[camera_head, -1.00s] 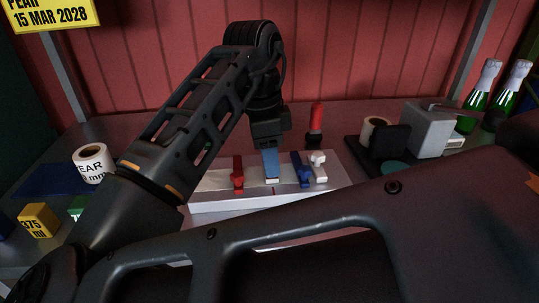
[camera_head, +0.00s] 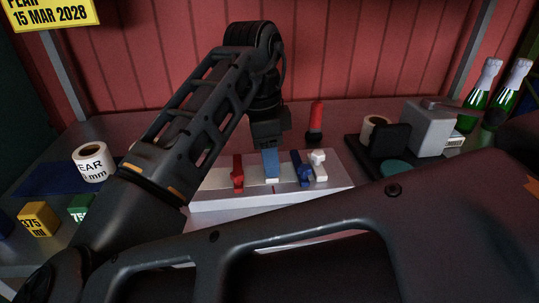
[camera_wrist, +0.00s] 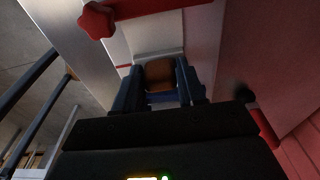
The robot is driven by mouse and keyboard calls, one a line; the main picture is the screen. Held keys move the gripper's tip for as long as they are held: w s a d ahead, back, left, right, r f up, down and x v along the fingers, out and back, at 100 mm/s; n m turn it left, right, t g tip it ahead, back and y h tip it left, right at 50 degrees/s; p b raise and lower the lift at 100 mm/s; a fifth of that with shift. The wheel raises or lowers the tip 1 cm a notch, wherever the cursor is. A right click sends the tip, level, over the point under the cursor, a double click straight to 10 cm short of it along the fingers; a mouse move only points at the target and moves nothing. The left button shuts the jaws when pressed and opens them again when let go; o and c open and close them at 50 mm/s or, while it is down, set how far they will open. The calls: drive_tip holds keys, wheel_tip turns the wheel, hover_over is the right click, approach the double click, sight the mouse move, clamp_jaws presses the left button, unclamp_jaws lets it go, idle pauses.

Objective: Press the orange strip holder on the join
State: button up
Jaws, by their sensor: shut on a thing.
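My gripper (camera_head: 271,165) points straight down over the middle of a pale bench block (camera_head: 225,201), its blue fingers between a red clamp (camera_head: 238,173) and a blue clamp (camera_head: 302,169). In the wrist view the fingers of my gripper (camera_wrist: 160,88) are shut on the orange strip holder (camera_wrist: 160,71), which looks brown in the shade. The holder's lower end is at or very near the pale surface; I cannot tell whether it touches. A small red mark shows on the block's front edge below the gripper. The join itself is hidden under the holder.
A red and black upright tool (camera_head: 315,123) is behind. A grey machine (camera_head: 428,128) and green bottles (camera_head: 482,84) stand right. A label roll (camera_head: 91,163) and a yellow box (camera_head: 39,219) are left.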

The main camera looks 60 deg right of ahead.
drive_tip(key=shift+r+p, duration=3.05)
drive_tip(key=shift+r, duration=0.45)
drive_tip(key=shift+d, duration=0.1)
